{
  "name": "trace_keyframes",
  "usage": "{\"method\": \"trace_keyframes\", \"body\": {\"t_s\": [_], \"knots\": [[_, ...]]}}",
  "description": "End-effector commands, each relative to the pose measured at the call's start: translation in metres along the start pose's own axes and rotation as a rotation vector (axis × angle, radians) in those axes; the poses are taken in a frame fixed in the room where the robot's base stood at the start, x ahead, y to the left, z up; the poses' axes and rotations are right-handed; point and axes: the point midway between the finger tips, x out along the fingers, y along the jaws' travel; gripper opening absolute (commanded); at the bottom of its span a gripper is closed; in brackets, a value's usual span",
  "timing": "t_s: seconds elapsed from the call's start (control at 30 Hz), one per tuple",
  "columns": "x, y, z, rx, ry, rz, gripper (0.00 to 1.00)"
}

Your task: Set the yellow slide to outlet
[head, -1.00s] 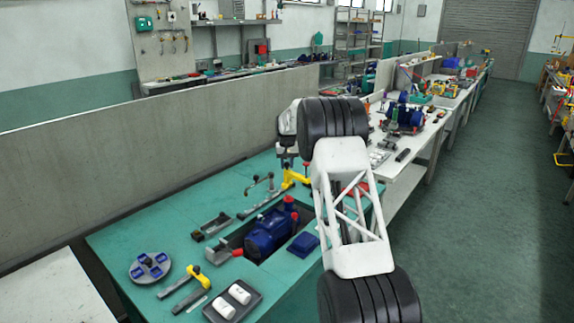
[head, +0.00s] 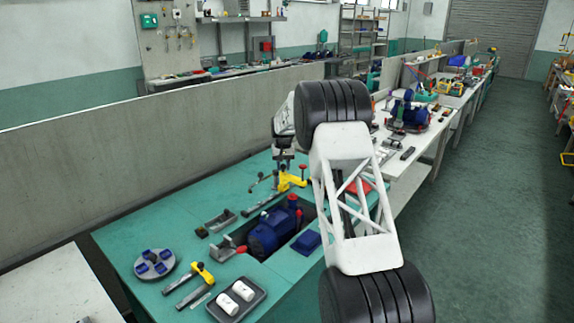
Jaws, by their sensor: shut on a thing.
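A yellow slide (head: 291,182) sits on a grey rail (head: 258,203) behind the blue pump (head: 272,235), with a red knob (head: 303,168) at its right. My gripper (head: 285,170) reaches down onto this yellow slide from above and is shut on it; the fingertips are small and partly hidden, so the exact hold is unclear. A second yellow piece (head: 203,273) sits on another grey rail (head: 185,289) at the front left, apart from my gripper. I cannot read any outlet mark.
The green bench (head: 145,235) also bears a round grey plate (head: 172,258) with blue pieces, a dark tray (head: 252,306) with two white cylinders, a blue block (head: 307,242), and small grey fixtures. A grey partition (head: 120,150) runs behind. My arm covers the bench's right side.

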Motion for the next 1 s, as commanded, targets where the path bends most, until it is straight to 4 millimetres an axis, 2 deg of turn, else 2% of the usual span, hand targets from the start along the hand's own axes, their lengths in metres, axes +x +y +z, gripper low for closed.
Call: {"method": "trace_keyframes", "body": {"t_s": [0.5,0.93,0.97,1.0], "knots": [[0.000,-0.038,0.036,-0.001,0.001,-0.001,0.00],[-0.001,-0.042,0.041,0.000,0.002,-0.001,0.00],[-0.001,-0.042,0.041,0.000,0.002,-0.001,0.32],[-0.001,-0.042,0.041,0.000,0.002,-0.001,0.38]]}}
